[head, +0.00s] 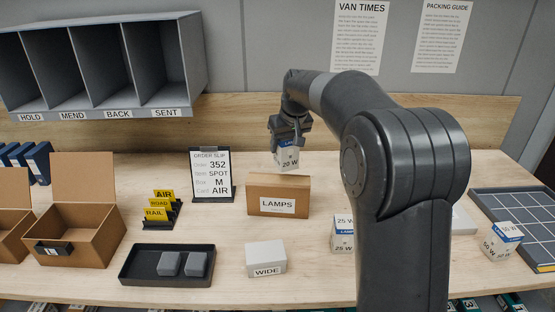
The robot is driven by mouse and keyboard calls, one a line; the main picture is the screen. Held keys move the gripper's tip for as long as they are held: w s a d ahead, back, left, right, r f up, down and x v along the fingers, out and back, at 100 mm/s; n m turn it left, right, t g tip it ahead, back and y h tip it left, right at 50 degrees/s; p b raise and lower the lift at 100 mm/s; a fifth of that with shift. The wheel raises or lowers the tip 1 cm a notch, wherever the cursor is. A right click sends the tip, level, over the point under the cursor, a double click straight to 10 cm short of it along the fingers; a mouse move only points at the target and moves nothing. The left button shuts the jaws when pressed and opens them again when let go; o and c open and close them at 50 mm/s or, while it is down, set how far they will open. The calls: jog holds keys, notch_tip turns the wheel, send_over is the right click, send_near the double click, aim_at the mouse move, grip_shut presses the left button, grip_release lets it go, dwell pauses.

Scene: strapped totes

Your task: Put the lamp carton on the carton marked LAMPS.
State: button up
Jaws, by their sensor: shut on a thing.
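My gripper (287,143) is shut on a small white and blue lamp carton (288,160) marked 20 W. It holds this carton upright, close above or behind the top of the brown carton marked LAMPS (278,195). I cannot tell whether the two touch. The LAMPS carton is closed and stands on the bench. Another lamp carton (343,234) marked 25 W stands to its right, partly hidden by my arm. A lamp carton (501,240) marked 50 W stands farther right.
A white WIDE box (266,256) stands in front of the LAMPS carton. A black tray (165,277) with two grey blocks lies left of it. An order slip stand (211,174), yellow AIR, ROAD and RAIL signs (160,204) and an open brown box (75,245) stand left.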

aim_at(277, 158)
jog(key=shift+w+a+f, duration=0.25)
jog(key=shift+a+f, duration=0.15)
jog(key=shift+a, duration=0.2)
jog(key=shift+w+a+f, duration=0.2)
jog(key=shift+a+f, duration=0.15)
jog(key=shift+a, duration=0.2)
jog(key=shift+f, duration=1.95)
jog(key=shift+f, duration=0.15)
jog(key=o, duration=1)
